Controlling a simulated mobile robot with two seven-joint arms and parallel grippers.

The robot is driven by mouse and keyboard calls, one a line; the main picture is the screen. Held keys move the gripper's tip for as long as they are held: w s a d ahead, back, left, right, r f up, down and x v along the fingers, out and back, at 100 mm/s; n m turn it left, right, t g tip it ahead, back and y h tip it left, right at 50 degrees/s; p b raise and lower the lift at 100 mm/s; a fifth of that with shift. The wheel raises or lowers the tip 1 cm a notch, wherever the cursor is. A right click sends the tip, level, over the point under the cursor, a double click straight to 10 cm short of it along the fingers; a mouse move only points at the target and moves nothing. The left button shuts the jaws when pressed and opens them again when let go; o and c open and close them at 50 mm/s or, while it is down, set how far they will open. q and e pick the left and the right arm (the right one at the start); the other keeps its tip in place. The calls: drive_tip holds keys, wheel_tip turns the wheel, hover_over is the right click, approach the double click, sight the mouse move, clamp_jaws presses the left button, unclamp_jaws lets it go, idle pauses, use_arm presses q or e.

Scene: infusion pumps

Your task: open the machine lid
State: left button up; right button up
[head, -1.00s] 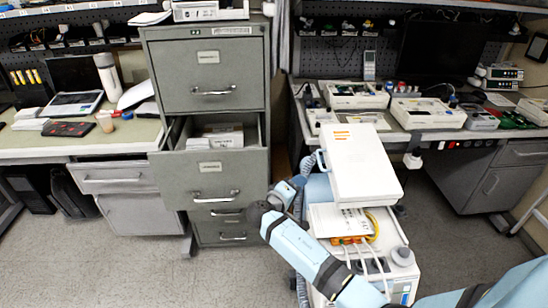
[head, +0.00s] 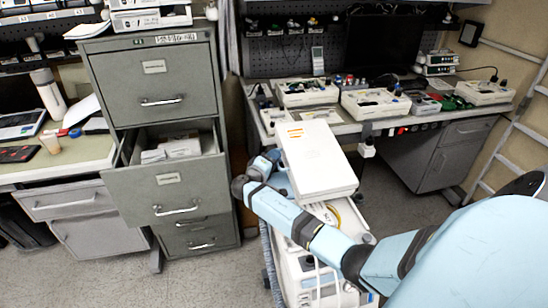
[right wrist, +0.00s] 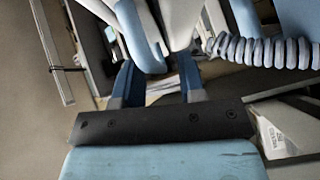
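The machine (head: 318,268) is a white unit on a cart, low in the middle of the head view. Its white lid (head: 318,165), with orange stripes at one corner, sits tilted above the body. My right arm crosses in front of the machine from the lower right. My right gripper (head: 272,162) is at the lid's left side, partly hidden there. In the right wrist view the two dark blue fingers (right wrist: 157,75) stand apart, with no object clearly between them. A light-blue curved part (right wrist: 136,38) and white parts lie just beyond the fingertips. My left gripper is not in view.
A grey filing cabinet (head: 155,90) with an open drawer (head: 165,180) stands close to the left of the machine. A workbench with several white devices (head: 375,103) is behind it. A ribbed hose (right wrist: 262,50) runs near my right gripper. Floor is clear at lower left.

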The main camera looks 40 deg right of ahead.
drive_tip(key=shift+w+d, duration=0.15)
drive_tip(key=shift+d, duration=0.25)
clamp_jaws()
drive_tip(key=shift+r, duration=0.1)
